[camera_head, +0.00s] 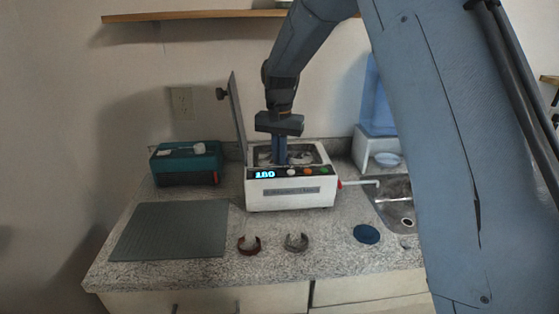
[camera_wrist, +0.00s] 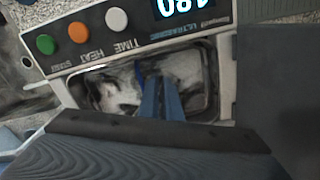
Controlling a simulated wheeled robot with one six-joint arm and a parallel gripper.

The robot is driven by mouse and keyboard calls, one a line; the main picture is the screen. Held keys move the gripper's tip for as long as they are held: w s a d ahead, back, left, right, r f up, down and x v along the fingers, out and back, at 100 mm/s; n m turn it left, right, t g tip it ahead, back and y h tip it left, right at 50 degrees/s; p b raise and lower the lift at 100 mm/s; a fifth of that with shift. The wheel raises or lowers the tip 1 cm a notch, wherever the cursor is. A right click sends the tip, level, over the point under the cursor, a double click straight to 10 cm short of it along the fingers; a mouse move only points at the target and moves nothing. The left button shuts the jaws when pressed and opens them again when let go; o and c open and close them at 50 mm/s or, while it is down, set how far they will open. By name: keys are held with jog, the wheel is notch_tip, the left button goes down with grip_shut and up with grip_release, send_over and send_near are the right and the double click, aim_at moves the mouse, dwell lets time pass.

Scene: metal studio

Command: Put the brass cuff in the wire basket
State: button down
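A white ultrasonic cleaner (camera_head: 290,193) stands on the counter with its lid (camera_head: 237,115) raised and its display lit. Its open tank (camera_wrist: 215,75) shows a grey, shiny inside; I cannot make out a wire basket clearly. My gripper (camera_head: 280,160) points straight down into the tank, and its blue fingers (camera_wrist: 160,100) are close together. Their tips are too unclear to tell whether anything is between them. A reddish-brown open cuff (camera_head: 249,246) and a grey-brown open cuff (camera_head: 296,243) stand on the counter in front of the cleaner. I see no clearly brass-coloured cuff.
A ribbed grey-green mat (camera_head: 170,230) lies at the left, with a teal box (camera_head: 186,163) behind it. A blue water container (camera_head: 378,95) stands behind. The raised lid rises close beside my arm.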

jog(key=shift+f, duration=0.3)
jog(key=shift+s+f, duration=0.2)
jog(key=shift+f, duration=0.25)
jog(key=c, duration=2)
grip_release()
jog(key=shift+f, duration=0.1)
jog(key=shift+d, duration=0.2)
jog(key=r+b, duration=0.1)
jog(key=r, duration=0.3)
jog(key=r+b, duration=0.1)
jog(key=r, duration=0.4)
jog(key=r+b, duration=0.1)
jog(key=r, duration=0.3)
jog(key=shift+w+a+r, duration=0.2)
jog(key=shift+w+r, duration=0.05)
jog(key=shift+r, duration=0.15)
jog(key=shift+s, duration=0.1)
